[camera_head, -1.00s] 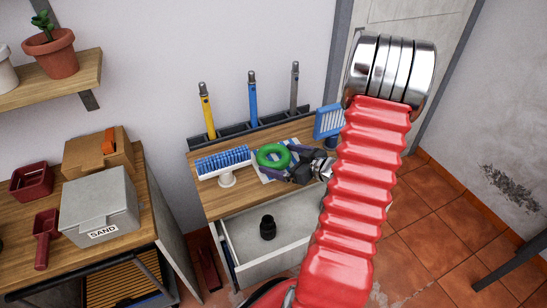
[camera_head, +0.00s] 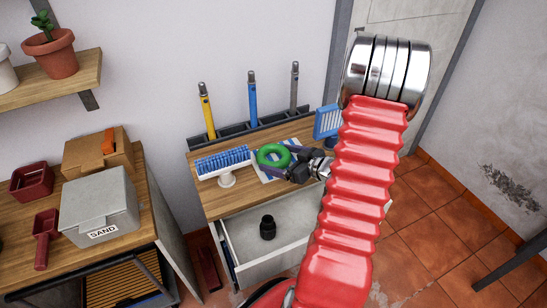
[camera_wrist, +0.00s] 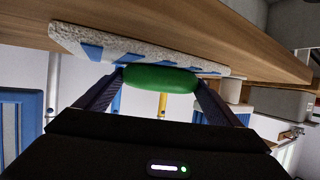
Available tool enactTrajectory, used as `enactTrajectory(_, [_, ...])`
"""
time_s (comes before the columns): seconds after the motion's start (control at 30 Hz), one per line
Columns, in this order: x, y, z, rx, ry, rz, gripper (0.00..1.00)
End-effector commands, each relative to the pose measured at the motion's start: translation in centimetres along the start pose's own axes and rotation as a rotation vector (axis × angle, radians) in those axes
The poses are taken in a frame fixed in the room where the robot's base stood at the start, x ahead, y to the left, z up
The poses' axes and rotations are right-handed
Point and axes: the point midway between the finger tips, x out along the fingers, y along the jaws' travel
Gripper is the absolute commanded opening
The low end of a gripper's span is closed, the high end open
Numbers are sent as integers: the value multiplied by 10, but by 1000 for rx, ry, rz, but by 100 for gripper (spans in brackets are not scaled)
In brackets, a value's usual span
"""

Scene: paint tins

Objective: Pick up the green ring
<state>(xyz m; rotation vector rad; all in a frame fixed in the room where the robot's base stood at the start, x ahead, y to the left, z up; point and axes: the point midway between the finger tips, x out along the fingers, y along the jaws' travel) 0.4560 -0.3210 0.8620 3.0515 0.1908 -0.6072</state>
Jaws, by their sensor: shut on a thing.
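The green ring (camera_head: 273,155) is at my gripper (camera_head: 288,165) over the wooden top of the drawer unit. In the wrist view the green ring (camera_wrist: 160,79) sits between the two dark fingers, which press on it from both sides. My gripper is shut on it. A blue-and-white patterned cloth or mat (camera_head: 306,145) lies beneath the ring; it also shows in the wrist view (camera_wrist: 85,50). I cannot tell whether the ring still touches it. My red arm hides part of the unit's right side.
A blue-bristled brush (camera_head: 222,161) lies left of the ring. A blue-framed piece (camera_head: 328,121) stands to the right. Yellow, blue and grey handles stand in a dark rack (camera_head: 232,138) behind. The open drawer (camera_head: 245,255) below holds a black object (camera_head: 267,228).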

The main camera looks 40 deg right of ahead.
Motion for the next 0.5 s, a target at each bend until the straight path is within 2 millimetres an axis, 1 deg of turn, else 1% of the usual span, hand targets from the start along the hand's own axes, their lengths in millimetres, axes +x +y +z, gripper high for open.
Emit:
enactTrajectory(0.03, [0,0,0,0,0,0,73])
enactTrajectory(0.2, [0,0,0,0,0,0,61])
enactTrajectory(0.5, [-1,0,-3,0,1,0,61])
